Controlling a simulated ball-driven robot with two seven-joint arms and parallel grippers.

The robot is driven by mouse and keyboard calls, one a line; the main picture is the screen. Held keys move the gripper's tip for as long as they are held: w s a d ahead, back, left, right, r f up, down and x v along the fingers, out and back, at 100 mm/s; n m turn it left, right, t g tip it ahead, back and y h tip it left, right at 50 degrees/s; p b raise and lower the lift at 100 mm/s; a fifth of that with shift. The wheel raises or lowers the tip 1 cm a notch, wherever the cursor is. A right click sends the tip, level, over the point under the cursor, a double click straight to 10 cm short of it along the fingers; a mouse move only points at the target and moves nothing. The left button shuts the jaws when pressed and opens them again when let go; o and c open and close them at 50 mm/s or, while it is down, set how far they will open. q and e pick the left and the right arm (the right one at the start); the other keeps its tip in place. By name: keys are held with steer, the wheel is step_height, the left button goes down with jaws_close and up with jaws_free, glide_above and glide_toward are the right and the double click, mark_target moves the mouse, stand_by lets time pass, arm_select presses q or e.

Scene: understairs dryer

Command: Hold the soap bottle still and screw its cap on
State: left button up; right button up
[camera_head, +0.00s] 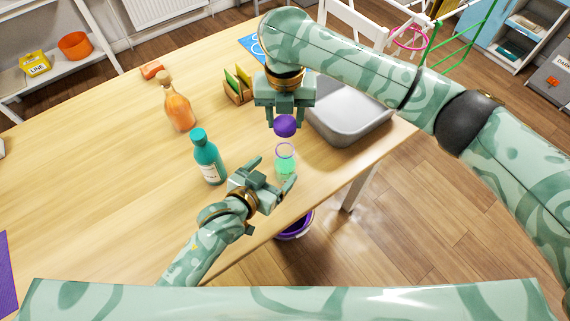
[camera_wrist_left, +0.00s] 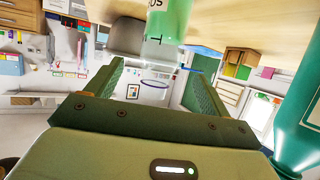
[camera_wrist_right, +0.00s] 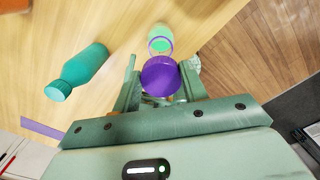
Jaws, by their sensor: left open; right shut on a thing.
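The soap bottle (camera_head: 285,160) is clear with green liquid and stands open on the table near its front edge. It also shows in the right wrist view (camera_wrist_right: 159,38) and, partly cut off, in the left wrist view (camera_wrist_left: 168,22). The purple cap (camera_head: 285,126) is in my right gripper (camera_head: 285,118), which is shut on it above the bottle's mouth; the cap also shows in the right wrist view (camera_wrist_right: 160,77). The cap and bottle look apart. My left gripper (camera_head: 273,175) is open, low beside the bottle on its near side, with its fingers pointing towards it.
A teal bottle (camera_head: 207,157) stands just left of my left gripper. An orange bottle (camera_head: 178,108), a wooden holder with sponges (camera_head: 238,86) and a grey basin (camera_head: 348,120) stand farther back. A purple bucket (camera_head: 296,228) is below the table edge. The table's left is clear.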

mark_target(285, 159)
arm_select(q)
steer(key=x, duration=0.7)
steer(key=c, duration=1.5)
arm_select(e)
steer(key=shift+w+f, duration=0.1)
steer(key=shift+f, duration=2.45)
steer(key=shift+f, duration=0.9)
steer(key=shift+f, duration=0.5)
